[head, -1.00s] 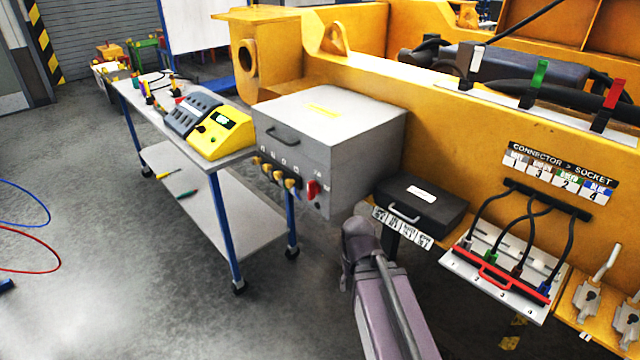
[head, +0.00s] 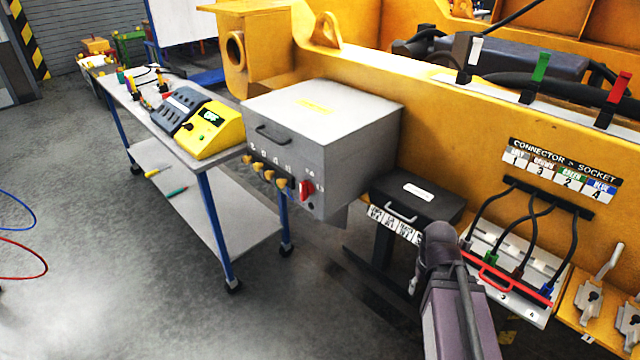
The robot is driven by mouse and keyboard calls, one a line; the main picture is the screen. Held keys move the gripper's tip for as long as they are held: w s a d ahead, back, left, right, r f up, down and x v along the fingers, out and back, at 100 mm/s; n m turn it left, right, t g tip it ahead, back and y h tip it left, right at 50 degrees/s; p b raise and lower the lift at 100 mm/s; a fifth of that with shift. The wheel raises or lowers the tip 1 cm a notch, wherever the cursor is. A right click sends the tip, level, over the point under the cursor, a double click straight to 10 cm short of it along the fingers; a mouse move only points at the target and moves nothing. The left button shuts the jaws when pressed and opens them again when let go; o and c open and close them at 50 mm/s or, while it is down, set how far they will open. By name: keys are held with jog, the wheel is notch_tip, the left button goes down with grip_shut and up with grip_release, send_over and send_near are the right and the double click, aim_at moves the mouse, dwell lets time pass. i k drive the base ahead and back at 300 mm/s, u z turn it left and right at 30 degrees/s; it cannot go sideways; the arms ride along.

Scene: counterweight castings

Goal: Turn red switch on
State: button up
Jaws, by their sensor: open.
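My arm shows at the lower middle, right of and below the grey box. I cannot make out my gripper; it is hidden by the arm.
A black case (head: 415,200) sits on a stand right of the grey box. A connector panel (head: 510,270) with cables and a red bar lies further right. A cart (head: 215,200) with a yellow-and-grey device (head: 212,130) stands left. The floor in front is clear.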

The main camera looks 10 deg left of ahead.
aim_at(307, 188)
jog(key=z, duration=0.2)
jog(key=k, duration=0.9)
jog(key=u, duration=0.75)
jog(key=i, duration=1)
